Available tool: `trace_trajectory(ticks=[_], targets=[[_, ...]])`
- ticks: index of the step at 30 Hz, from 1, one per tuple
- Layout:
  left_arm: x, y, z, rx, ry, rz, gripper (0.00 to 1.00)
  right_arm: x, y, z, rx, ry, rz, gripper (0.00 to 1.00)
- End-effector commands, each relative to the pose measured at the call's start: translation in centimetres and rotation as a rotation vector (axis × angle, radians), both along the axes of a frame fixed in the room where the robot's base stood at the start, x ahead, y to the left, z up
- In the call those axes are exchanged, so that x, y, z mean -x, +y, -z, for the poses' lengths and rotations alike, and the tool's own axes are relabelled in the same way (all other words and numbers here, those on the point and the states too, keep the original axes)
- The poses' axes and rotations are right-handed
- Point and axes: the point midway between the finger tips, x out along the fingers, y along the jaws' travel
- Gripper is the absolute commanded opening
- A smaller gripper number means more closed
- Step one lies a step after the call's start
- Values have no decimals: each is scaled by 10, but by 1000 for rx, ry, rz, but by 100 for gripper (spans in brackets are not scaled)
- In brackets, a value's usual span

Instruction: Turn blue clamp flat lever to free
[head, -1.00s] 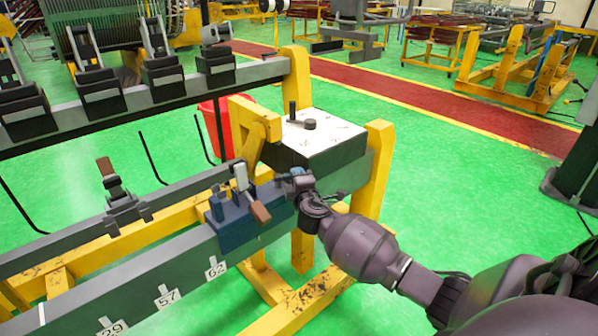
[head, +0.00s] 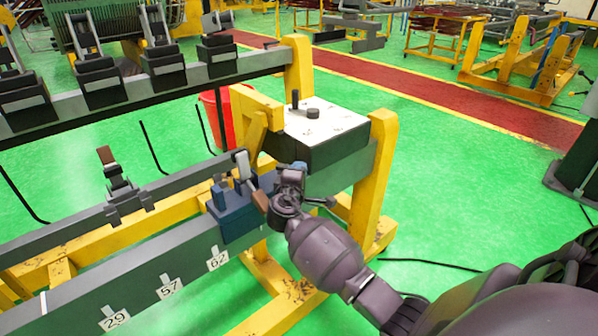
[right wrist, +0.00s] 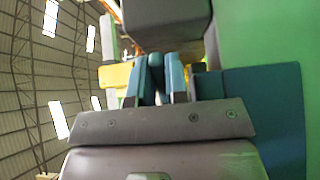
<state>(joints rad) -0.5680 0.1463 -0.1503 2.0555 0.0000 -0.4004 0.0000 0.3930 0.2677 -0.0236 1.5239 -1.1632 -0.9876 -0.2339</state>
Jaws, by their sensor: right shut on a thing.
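The blue clamp (head: 238,217) sits on the grey beam near its right end. It has a blue upright post and a lever with a brown grip (head: 260,200), whose lower end lies close to my right gripper. My right gripper (head: 292,172) is at the right end of the clamp. In the right wrist view the fingers (right wrist: 155,85) are closed on a rounded teal-blue piece (right wrist: 155,65), which appears to be the flat lever. Most of that lever is hidden by the gripper in the head view. My left gripper is out of view.
A box with a white top (head: 318,130) and a yellow post (head: 372,180) stand just behind and right of the gripper. A second brown-handled clamp (head: 118,185) is on the rail at left. Several black clamps line the far rail.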

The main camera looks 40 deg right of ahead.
Motion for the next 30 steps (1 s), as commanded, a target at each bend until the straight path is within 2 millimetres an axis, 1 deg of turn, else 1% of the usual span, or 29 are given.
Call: trace_trajectory(ticks=[7,8,9,10,20,25,30], targets=[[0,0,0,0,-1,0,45,0,0,1,-1,2,0,0],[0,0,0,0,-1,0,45,0,0,1,-1,2,-1,18],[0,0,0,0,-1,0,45,0,0,1,0,1,-1,24],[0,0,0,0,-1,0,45,0,0,1,0,1,-1,26],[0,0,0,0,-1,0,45,2,3,0,-1,0,-2,26],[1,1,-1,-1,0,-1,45,15,17,0,-3,-1,-2,26],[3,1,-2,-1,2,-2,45,36,41,0,-4,0,-2,26]])
